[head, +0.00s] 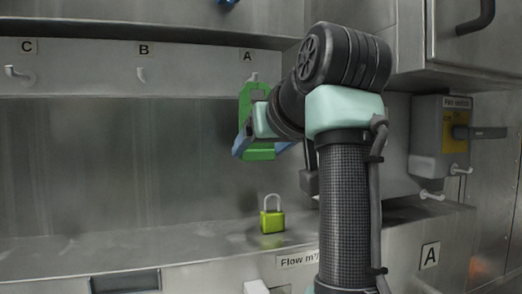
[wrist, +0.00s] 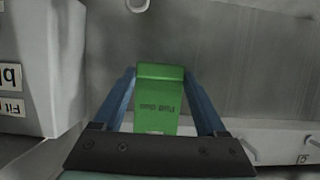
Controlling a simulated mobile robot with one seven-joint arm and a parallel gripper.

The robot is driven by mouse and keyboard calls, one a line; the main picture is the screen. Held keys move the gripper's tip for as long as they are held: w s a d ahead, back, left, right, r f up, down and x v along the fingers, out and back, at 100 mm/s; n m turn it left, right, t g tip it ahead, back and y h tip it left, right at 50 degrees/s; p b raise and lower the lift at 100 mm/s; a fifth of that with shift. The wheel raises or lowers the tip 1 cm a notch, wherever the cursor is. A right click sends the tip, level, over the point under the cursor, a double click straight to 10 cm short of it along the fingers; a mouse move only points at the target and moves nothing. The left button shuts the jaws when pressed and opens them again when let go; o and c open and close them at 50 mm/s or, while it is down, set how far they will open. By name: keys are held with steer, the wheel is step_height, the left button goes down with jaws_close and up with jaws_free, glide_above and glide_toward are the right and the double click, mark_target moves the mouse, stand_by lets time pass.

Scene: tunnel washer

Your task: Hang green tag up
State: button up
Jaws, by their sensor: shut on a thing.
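The green tag (head: 258,153) is upright in the head view, with an open frame-like upper part just below the hook marked A (head: 253,77). Its top overlaps the hook in the picture, and I cannot tell whether it is around the hook or in front of it. My gripper (head: 260,143) has its blue fingers shut on the tag's lower part. In the wrist view the tag (wrist: 158,98), with dark lettering, sits between the two fingers. My arm hides part of the wall to the right of the tag.
Hooks marked B (head: 142,74) and C (head: 18,72) are on the same wall to the left. A yellow-green padlock (head: 272,221) stands on the ledge below the tag. A grey switch box (head: 428,143) is on the right, and a cabinet (head: 470,45) overhangs above it.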

steer(key=shift+w+a+r+p, duration=0.15)
steer(key=shift+w+r+p, duration=0.25)
steer(key=shift+r+p, duration=0.3)
steer(key=shift+w+a+r+p, duration=0.15)
steer(key=shift+w+r+p, duration=0.25)
steer(key=shift+r+p, duration=0.25)
steer(key=shift+w+a+r+p, duration=0.15)
steer(key=shift+w+r+p, duration=0.25)
steer(key=shift+r+p, duration=0.3)
steer(key=shift+w+a+f, duration=0.15)
steer(key=shift+w+f, duration=0.5)
steer(key=shift+f, duration=0.1)
steer(key=o, duration=1.3)
steer(key=shift+c, duration=0.2)
steer(key=shift+s, duration=0.1)
